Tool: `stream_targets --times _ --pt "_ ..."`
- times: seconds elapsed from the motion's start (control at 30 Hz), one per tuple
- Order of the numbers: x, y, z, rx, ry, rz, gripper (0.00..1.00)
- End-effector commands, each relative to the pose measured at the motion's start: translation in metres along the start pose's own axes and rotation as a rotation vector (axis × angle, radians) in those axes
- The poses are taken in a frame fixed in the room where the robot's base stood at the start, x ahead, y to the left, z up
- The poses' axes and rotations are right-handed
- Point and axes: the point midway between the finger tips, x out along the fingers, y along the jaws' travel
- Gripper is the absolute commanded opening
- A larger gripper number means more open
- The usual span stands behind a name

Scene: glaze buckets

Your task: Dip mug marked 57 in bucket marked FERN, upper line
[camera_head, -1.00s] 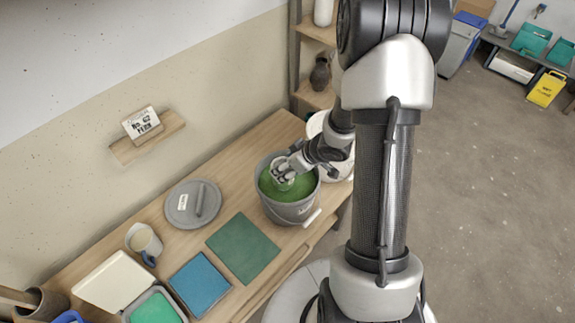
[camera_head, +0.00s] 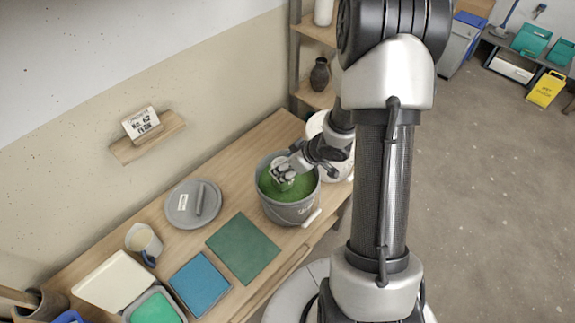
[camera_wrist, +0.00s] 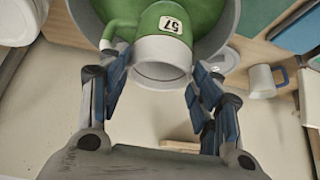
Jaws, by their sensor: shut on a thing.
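The mug marked 57 (camera_wrist: 163,50) is between the fingers of my gripper (camera_wrist: 155,80), which is shut on it. In the wrist view its label reads 57 upside down, its body and handle look green, and a pale band runs round the near end. In the head view my gripper (camera_head: 284,172) holds the mug inside the grey bucket (camera_head: 289,212), at the green glaze (camera_head: 302,186). How deep the mug sits is hard to tell. The bucket's front marking is too small to read, and no line on the mug can be made out.
A grey lid (camera_head: 180,211) lies on the wooden table left of the bucket, with a pale mug (camera_head: 145,241), green mat (camera_head: 243,248) and blue mat (camera_head: 200,284) nearby. A white bucket (camera_head: 340,168) stands close behind my wrist. A card (camera_head: 142,122) stands on a wall shelf.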

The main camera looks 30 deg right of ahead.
Motion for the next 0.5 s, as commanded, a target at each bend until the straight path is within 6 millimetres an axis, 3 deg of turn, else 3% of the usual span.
stream_targets --times 0.27,0.5 --pt "-0.006 0.0 -0.004 0.0 0.001 0.0 0.08" --pt "-0.028 0.0 -0.018 0.0 0.001 0.0 0.08"
